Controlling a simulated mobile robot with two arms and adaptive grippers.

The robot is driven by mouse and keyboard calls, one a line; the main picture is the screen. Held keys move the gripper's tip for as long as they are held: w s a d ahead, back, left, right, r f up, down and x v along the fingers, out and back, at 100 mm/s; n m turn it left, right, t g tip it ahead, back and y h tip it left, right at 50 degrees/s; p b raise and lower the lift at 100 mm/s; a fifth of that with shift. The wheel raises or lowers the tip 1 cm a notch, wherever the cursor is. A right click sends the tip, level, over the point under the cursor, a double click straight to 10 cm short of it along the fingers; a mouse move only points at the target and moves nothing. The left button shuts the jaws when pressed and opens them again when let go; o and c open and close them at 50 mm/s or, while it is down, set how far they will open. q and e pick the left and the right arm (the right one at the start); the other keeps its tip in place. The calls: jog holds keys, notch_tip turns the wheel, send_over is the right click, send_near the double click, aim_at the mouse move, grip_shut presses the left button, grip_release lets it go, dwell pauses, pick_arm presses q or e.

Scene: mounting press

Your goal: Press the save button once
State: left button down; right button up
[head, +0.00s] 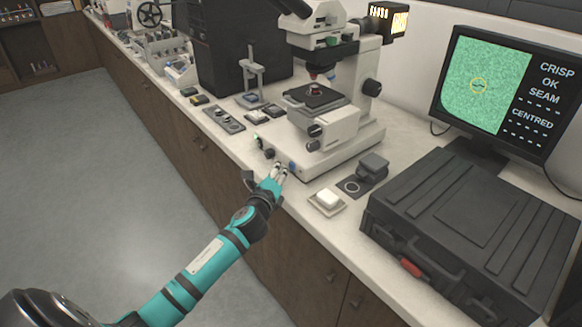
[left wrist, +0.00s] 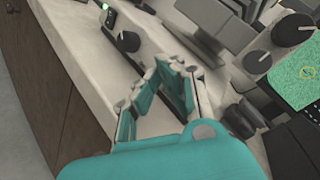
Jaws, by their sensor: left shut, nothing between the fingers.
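My right gripper is not in view. The monitor (head: 500,82) shows a green picture with "CRISP OK SEAM" and "CENTRED".
A microscope (head: 340,122) stands behind my left gripper, with small knobs (head: 268,153) at the counter edge. A dark block on a ringed pad (head: 352,187) lies right of the button. A large black case (head: 470,225) fills the right front. The floor is clear.

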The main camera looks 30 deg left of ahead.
pick_arm(q)
jog(key=shift+w, duration=0.2)
jog(key=shift+w+d, duration=0.15)
jog(key=shift+w, duration=0.05)
jog(key=shift+w+d, duration=0.15)
jog(key=shift+w, duration=0.15)
dwell(0.8)
jog(key=shift+s, duration=0.15)
jog(key=shift+s+a+p, duration=0.3)
jog(key=shift+s, duration=0.3)
jog(key=shift+s+a, duration=0.1)
jog(key=shift+s, duration=0.15)
jog(key=s, duration=0.1)
jog(key=s+a, duration=0.1)
jog(key=s+p, duration=0.1)
jog(key=s, duration=0.1)
jog(key=shift+a, duration=0.35)
